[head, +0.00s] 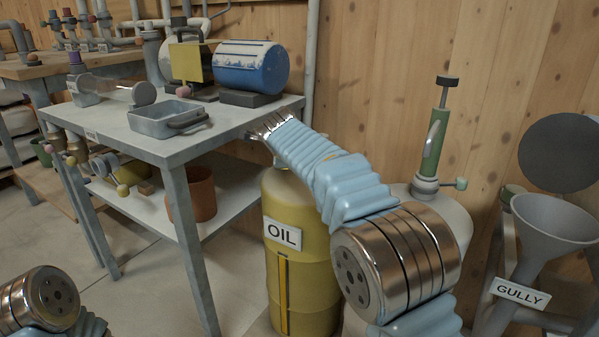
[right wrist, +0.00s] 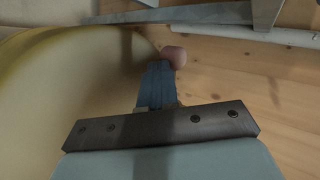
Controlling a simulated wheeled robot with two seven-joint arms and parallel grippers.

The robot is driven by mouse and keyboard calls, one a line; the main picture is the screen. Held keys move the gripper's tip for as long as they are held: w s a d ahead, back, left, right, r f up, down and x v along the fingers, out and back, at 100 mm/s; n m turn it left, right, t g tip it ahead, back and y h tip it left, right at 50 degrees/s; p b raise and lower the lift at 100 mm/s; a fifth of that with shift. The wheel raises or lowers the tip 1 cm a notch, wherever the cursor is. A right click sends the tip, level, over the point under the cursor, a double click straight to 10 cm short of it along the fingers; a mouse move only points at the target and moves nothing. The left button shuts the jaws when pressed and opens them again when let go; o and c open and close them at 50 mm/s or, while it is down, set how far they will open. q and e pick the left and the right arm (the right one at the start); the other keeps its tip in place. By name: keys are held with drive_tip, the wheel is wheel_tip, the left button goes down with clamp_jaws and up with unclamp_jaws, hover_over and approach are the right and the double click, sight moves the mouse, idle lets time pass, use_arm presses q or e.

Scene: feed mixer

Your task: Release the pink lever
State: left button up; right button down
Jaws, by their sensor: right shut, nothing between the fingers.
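In the right wrist view a round pink knob (right wrist: 175,56) shows beside the yellow oil tank (right wrist: 75,75). The rod it sits on is hidden. My right gripper (right wrist: 157,68) is shut and empty, with its blue fingers between the tank and the wood; its tips are right next to the knob, and I cannot tell whether they touch it. In the head view the tank (head: 300,285), labelled OIL, stands right of the table, and my right arm reaches over it. My left gripper is out of view.
The grey metal table (head: 165,147) stands close beside the tank, with a tray (head: 168,122) and a blue drum (head: 251,66) on top. A green pump (head: 434,148) and a GULLY funnel (head: 553,222) stand on the right. A wooden wall (head: 390,90) closes the back.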

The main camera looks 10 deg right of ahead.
drive_tip(key=shift+w+m+h, duration=0.4)
drive_tip(key=shift+w+m, duration=0.1)
drive_tip(key=shift+w+d+r+p, duration=0.15)
drive_tip(key=shift+w+p, duration=0.1)
drive_tip(key=shift+w, duration=0.25)
drive_tip(key=shift+w+d+f+p, duration=0.15)
drive_tip(key=shift+w+p, duration=0.1)
drive_tip(key=shift+w, duration=0.2)
drive_tip(key=shift+w+d+p, duration=0.5)
drive_tip(key=shift+w, duration=0.4)
drive_tip(key=shift+w+d, duration=0.4)
drive_tip(key=shift+d, duration=0.1)
drive_tip(key=v, duration=1.4)
drive_tip(key=shift+b, duration=0.35)
drive_tip(key=shift+w, duration=0.1)
